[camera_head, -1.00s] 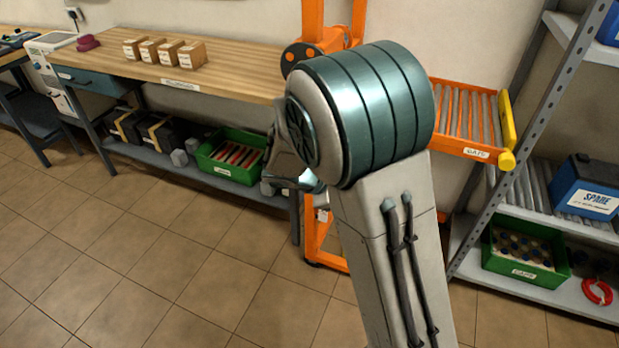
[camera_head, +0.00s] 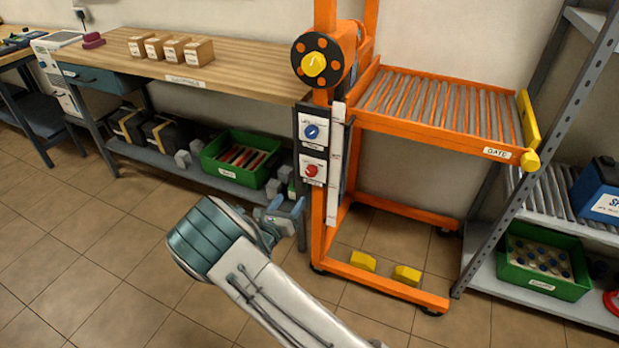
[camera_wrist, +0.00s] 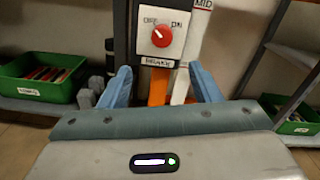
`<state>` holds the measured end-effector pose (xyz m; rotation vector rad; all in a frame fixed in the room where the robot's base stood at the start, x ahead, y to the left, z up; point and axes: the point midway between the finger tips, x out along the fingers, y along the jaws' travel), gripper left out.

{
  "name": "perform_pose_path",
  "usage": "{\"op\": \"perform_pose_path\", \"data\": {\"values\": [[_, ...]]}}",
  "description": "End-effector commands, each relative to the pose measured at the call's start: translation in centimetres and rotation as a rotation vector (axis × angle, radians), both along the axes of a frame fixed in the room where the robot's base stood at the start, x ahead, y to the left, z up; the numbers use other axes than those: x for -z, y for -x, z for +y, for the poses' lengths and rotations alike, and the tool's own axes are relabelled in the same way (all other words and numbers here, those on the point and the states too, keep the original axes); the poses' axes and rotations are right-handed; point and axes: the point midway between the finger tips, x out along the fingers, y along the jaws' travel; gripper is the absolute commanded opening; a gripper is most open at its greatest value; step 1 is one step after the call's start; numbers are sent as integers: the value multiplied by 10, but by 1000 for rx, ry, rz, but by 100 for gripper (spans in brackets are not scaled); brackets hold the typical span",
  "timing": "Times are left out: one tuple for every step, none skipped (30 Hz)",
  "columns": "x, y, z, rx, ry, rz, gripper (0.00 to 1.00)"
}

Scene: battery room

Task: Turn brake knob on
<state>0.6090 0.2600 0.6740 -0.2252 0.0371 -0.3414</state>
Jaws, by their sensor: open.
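The red brake knob (camera_wrist: 162,36) sits on a white plate marked OFF at left and ON at right, above a BRAKE label. Its pale mark appears to point up and left, toward OFF. In the head view, the knob (camera_head: 311,171) is on the orange lift's post, below a blue knob (camera_head: 311,131). My gripper (camera_head: 284,210) is lower and left of the brake knob. In the wrist view, my gripper's blue fingers (camera_wrist: 163,82) are spread apart, with the knob straight ahead between and above them. Nothing is between the fingers, and they are apart from the knob.
The orange lift frame (camera_head: 330,230) carries a roller deck with a yellow GATE bar (camera_head: 528,125). A wooden workbench (camera_head: 230,75) stands left, with a green bin (camera_head: 215,165) on its lower shelf. A grey rack (camera_head: 520,165) stands right. The floor at front left is clear.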

Motion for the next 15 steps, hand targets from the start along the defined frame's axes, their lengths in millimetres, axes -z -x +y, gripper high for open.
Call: {"op": "perform_pose_path", "data": {"values": [[0,-6,-4,4,-1,-1,57],[0,-10,-5,4,-1,-1,57],[0,-17,-8,5,-1,-1,57],[0,-22,-11,6,-2,-1,57],[0,-28,-13,7,-2,-1,57],[0,-36,-16,7,-2,-2,57],[0,-43,-19,8,-2,-3,57],[0,-49,-21,7,-2,-1,57],[0,-58,-24,8,-3,-2,57],[0,-64,-26,8,-2,-1,57],[0,-70,-28,7,-2,-1,57],[0,-77,-32,7,-2,0,57],[0,-83,-33,7,-4,-2,57],[0,-88,-35,8,-4,-1,57],[0,-95,-38,8,-4,-1,57]]}}
